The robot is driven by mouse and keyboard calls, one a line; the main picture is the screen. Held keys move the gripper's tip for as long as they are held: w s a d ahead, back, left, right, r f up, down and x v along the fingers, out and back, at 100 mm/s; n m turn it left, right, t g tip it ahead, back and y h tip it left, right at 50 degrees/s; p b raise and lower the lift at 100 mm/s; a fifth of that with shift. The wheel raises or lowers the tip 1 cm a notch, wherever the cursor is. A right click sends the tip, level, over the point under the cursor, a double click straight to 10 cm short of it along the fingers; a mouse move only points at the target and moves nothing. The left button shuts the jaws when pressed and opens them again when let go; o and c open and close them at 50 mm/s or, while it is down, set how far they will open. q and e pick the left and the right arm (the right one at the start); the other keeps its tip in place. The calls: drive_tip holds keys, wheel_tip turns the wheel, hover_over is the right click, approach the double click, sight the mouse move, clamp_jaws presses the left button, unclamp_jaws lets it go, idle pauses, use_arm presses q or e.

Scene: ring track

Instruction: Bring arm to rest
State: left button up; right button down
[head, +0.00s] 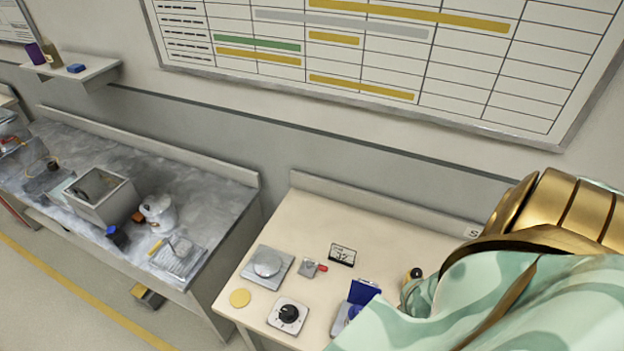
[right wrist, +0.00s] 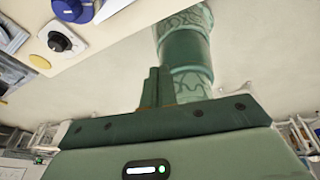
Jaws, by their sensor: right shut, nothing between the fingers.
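My right arm (head: 500,290), with gold plates and a mint-green patterned covering, fills the lower right of the head view, over the right end of the cream table (head: 318,215). Its gripper is not visible there. In the right wrist view, my right gripper (right wrist: 158,72) shows as dark green fingers standing together above the green palm, shut and with nothing seen between them. A green patterned cylinder, apparently a part of my own body, is behind the fingers. My left gripper is in neither view.
On the cream table are a scale-like plate (head: 267,263), a yellow disc (head: 240,298), a black-knob dial (head: 288,314), a display card (head: 342,254) and a blue item (head: 362,292). A grey bench (head: 215,205) with a metal box (head: 103,199) stands left. A wall board (head: 470,70) hangs behind.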

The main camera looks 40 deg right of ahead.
drive_tip(key=w+a+f+m+t+h, duration=0.2)
drive_tip(key=w+f+m+t, duration=0.2)
drive_tip(key=w+f+m, duration=0.5)
drive_tip(key=s+f+m, duration=0.1)
drive_tip(key=s+f, duration=0.1)
drive_tip(key=s+a+f+m+g, duration=0.1)
drive_tip(key=s+f, duration=0.1)
drive_tip(key=s+f+m+h, duration=0.1)
drive_tip(key=s+f+m, duration=0.1)
drive_tip(key=shift+s+a+f, duration=0.2)
drive_tip(key=shift+s+a, duration=0.1)
drive_tip(key=s+a+f+m+g, duration=0.25)
drive_tip(key=s+a, duration=0.25)
drive_tip(key=s, duration=0.3)
drive_tip(key=s+f+b, duration=0.3)
drive_tip(key=f+b, duration=2.6)
drive_tip(key=shift+m, duration=0.45)
drive_tip(key=shift+f, duration=0.1)
